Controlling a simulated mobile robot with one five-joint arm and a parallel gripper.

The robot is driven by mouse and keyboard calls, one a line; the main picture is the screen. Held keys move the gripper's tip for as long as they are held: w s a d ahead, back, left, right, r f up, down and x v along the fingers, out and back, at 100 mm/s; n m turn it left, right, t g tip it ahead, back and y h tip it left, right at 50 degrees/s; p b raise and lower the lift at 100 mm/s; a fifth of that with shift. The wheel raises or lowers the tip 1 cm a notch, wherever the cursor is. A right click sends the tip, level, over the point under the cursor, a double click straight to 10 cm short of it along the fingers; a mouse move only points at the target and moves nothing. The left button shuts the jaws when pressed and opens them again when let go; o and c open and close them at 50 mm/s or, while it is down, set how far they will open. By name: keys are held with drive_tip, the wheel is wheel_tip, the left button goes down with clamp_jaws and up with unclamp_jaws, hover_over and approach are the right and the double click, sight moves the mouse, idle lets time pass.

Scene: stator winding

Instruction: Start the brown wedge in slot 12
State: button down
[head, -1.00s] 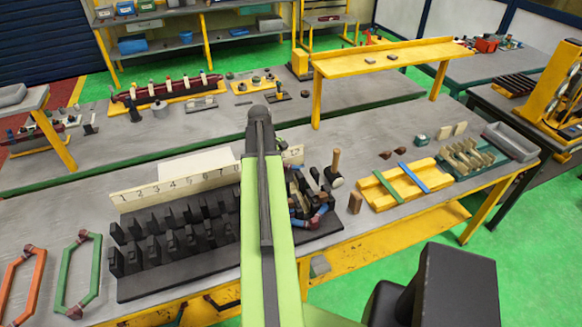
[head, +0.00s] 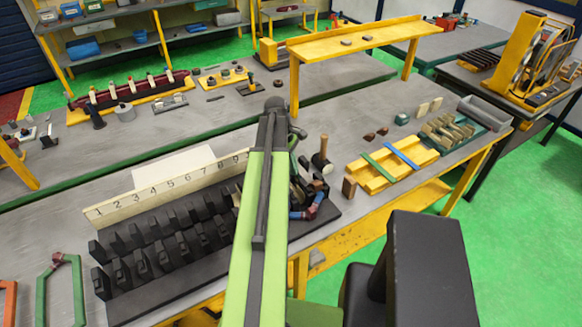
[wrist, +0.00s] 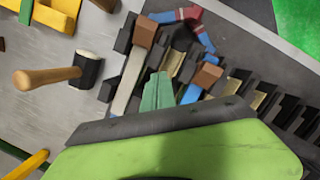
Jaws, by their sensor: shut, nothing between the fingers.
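The black slotted stator block (head: 130,302) lies on the near bench, with a numbered strip (head: 140,199) behind it. Numbers 1 to 9 show; slot 12 is behind my arm in the head view. In the wrist view my gripper (wrist: 158,92) appears as two green fingers shut together, empty, over the slotted block (wrist: 240,82). Two brown pieces show there: one (wrist: 145,30) at the end of a pale strip, left of the fingers, and one (wrist: 207,75) right of them by a blue coil part. I cannot tell which is the wedge, or whether the fingers touch anything.
A mallet (wrist: 50,76) lies left of the block. In the head view a brown block (head: 349,187) stands beside the yellow fixture (head: 372,173) with green and blue bars. A yellow raised shelf (head: 365,40) stands behind. Open bench lies between them.

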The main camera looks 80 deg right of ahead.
sight(311, 187)
drive_tip(key=b+x, duration=0.2)
drive_tip(key=x, duration=0.2)
drive_tip(key=shift+s+a+f, duration=0.1)
drive_tip(key=s, duration=0.2)
drive_tip(key=s+r, duration=0.1)
drive_tip(key=shift+s+a, duration=0.25)
drive_tip(key=shift+s, duration=0.1)
drive_tip(key=shift+w, duration=0.1)
drive_tip(key=shift+s+a, duration=0.25)
drive_tip(key=shift+s, duration=0.5)
